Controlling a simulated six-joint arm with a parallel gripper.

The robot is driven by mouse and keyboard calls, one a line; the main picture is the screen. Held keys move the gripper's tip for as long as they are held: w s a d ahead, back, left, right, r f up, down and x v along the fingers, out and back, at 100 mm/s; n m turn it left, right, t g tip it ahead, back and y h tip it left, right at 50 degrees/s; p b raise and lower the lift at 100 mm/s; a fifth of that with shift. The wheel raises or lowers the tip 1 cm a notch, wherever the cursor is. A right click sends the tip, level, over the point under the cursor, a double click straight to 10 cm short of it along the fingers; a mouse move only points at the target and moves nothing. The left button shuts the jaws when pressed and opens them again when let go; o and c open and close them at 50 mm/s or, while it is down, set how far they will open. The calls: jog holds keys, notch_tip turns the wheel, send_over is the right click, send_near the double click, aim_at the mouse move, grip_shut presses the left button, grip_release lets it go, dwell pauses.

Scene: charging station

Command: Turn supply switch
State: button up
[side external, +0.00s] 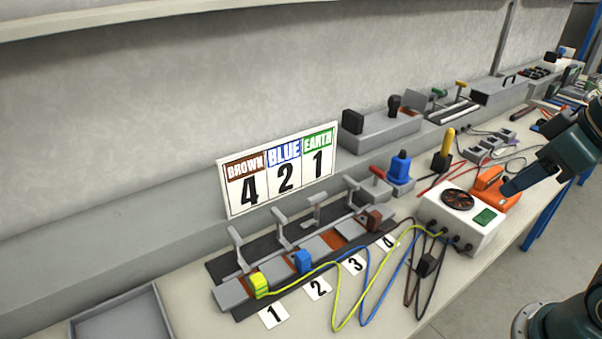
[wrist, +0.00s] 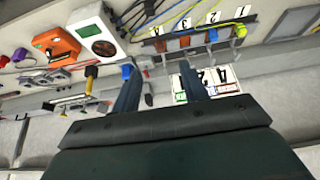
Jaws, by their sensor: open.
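No part is labelled as the supply switch, so I cannot tell which control it is. An orange box (side external: 497,182) stands at the right of the bench; it also shows in the wrist view (wrist: 57,45). A white box (side external: 458,222) with a dark round dial and a green panel stands in front of it. A small red-handled lever (side external: 378,172) stands behind the terminal row. My gripper (side external: 508,190) appears over or near the orange box; contact is unclear. In the wrist view my gripper (wrist: 160,66) has its two fingers apart with nothing between them.
Yellow-green (side external: 259,284), blue (side external: 303,261) and brown (side external: 374,220) plugs sit at terminals 1, 2 and 4. Their cables loop across the bench front to the white box. A sign (side external: 280,170) reads brown 4, blue 2, earth 1. A grey tray (side external: 120,318) lies front left.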

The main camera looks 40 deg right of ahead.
jog(key=shift+c, duration=0.8)
jog(key=w+d+r+g, duration=0.1)
jog(key=w+d+r, duration=0.1)
jog(key=w, duration=0.7)
jog(key=w+d+r+g, duration=0.2)
jog(key=w, duration=0.7)
jog(key=w+d+f+g, duration=0.1)
jog(key=w+d+f, duration=0.2)
jog(key=w+f, duration=0.3)
jog(key=w+d+f+g, duration=0.1)
jog(key=w+d+f, duration=0.3)
jog(key=w, duration=0.8)
notch_tip(320, 180, down, 3)
jog(key=shift+d+r+g, duration=0.15)
jog(key=shift+r+g, duration=0.05)
jog(key=shift+g, duration=0.1)
